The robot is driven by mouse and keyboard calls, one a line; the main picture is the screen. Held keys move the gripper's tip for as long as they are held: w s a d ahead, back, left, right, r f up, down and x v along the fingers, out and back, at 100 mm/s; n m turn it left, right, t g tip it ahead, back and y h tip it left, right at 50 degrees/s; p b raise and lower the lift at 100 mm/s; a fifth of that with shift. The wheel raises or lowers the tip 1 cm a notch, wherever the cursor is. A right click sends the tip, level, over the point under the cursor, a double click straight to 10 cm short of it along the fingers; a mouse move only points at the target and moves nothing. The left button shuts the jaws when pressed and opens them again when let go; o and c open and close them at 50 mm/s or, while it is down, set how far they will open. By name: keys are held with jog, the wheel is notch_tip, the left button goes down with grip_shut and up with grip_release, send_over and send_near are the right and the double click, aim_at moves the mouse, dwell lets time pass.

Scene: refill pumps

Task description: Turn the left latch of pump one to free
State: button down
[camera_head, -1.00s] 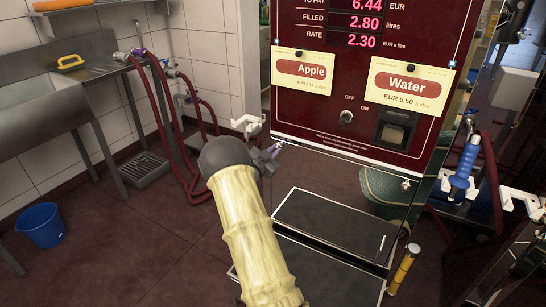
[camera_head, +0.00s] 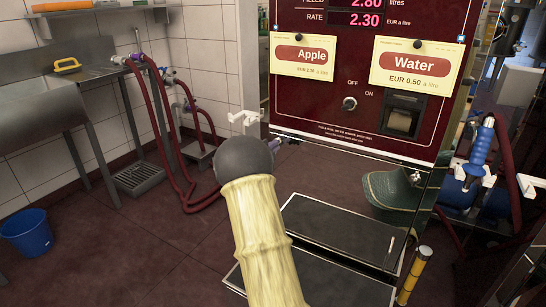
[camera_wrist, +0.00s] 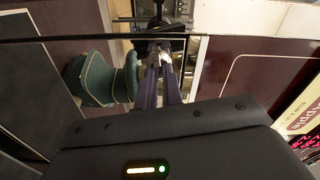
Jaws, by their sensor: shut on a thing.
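The pump (camera_head: 360,80) is a maroon cabinet with a red price display and Apple and Water cards. My gripper (camera_wrist: 158,62) shows in the wrist view as two purple fingers shut on a small silvery latch (camera_wrist: 157,48) at the cabinet's edge. In the head view, my round dark wrist and pale arm hide most of the gripper (camera_head: 279,143). Only a bit of it shows at the lower left corner of the maroon panel. The latch's exact angle cannot be told.
A green hat (camera_head: 392,190) sits below the panel, behind a dark step (camera_head: 335,235). A yellow-banded post (camera_head: 414,275) stands at the right front. A blue bucket (camera_head: 27,232), a steel sink (camera_head: 45,105) and red hoses (camera_head: 165,130) are at left.

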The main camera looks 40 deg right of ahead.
jog(key=shift+a+f+m+b, duration=0.1)
jog(key=shift+f+m+b, duration=0.1)
jog(key=shift+m+b, duration=0.45)
jog(key=shift+a+f+m+b, duration=0.1)
jog(key=shift+f+m+b, duration=0.05)
jog(key=shift+m+b, duration=0.5)
jog(key=shift+r, duration=0.1)
jog(key=c, duration=1.5)
grip_release()
jog(key=shift+w, duration=0.1)
jog(key=shift+c, duration=0.2)
jog(key=p+v, duration=0.4)
jog(key=v, duration=1.3)
jog(key=shift+s, duration=0.25)
